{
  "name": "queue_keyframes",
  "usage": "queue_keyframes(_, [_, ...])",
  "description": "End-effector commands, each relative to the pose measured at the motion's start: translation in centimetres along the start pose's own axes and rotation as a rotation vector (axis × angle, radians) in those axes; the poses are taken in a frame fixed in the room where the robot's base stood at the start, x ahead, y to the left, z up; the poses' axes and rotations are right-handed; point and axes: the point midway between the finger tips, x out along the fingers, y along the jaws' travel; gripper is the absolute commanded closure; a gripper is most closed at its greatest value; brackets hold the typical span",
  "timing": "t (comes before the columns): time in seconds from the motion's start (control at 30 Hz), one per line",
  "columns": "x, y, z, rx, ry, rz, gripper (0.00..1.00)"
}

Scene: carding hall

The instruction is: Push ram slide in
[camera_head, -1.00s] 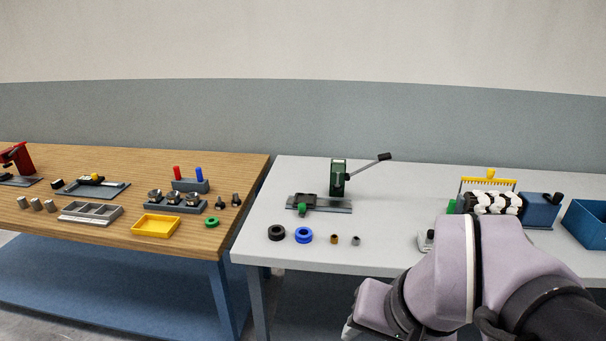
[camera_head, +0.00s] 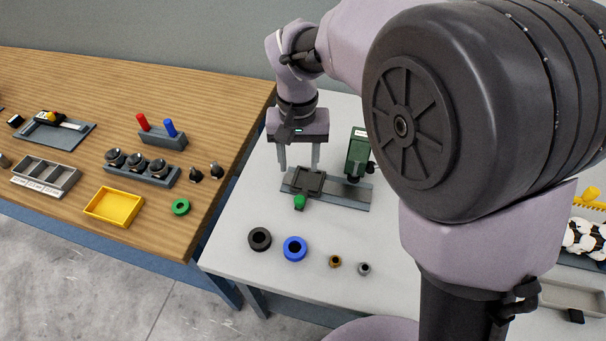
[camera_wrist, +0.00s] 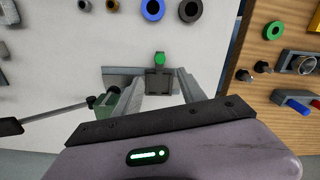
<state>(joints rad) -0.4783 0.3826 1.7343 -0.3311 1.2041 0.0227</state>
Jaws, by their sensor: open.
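The ram slide (camera_head: 309,182) is a dark block with a green knob (camera_head: 299,202). It sits near the left end of a grey rail plate (camera_head: 345,193), to the left of the green press (camera_head: 357,153). My gripper (camera_head: 299,165) points down just behind the slide, fingers apart and nothing between them. In the wrist view the slide (camera_wrist: 158,84) shows between my fingers (camera_wrist: 161,78), with its green knob (camera_wrist: 160,58) beyond. I cannot tell whether my fingers touch it. In the head view my arm hides the press lever; the lever (camera_wrist: 60,112) shows in the wrist view.
A black ring (camera_head: 260,239), a blue ring (camera_head: 295,249), a brass bushing (camera_head: 335,262) and a grey bushing (camera_head: 364,269) lie in front of the plate. The wooden table (camera_head: 215,115) on the left holds a yellow tray (camera_head: 113,207). The white table is clear left of the plate.

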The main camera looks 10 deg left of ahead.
Motion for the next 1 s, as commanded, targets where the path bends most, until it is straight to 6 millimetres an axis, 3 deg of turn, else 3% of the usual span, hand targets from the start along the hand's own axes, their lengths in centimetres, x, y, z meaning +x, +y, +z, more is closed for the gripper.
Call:
queue_keyframes(0.03, [2.2, 0.1, 0.1, 0.0, -0.003, 0.001, 0.52])
queue_keyframes(0.1, [4.5, 0.1, 0.1, 0.001, -0.004, 0.002, 0.52])
queue_keyframes(0.4, [12.3, 0.1, 0.1, 0.002, -0.002, 0.0, 0.52])
queue_keyframes(0.6, [14.2, 0.1, 0.0, 0.002, 0.0, 0.0, 0.52])
queue_keyframes(0.87, [14.1, 0.1, 0.0, 0.002, 0.001, 0.0, 0.52])
queue_keyframes(1.0, [14.1, 0.1, 0.0, 0.002, 0.001, 0.0, 0.79])
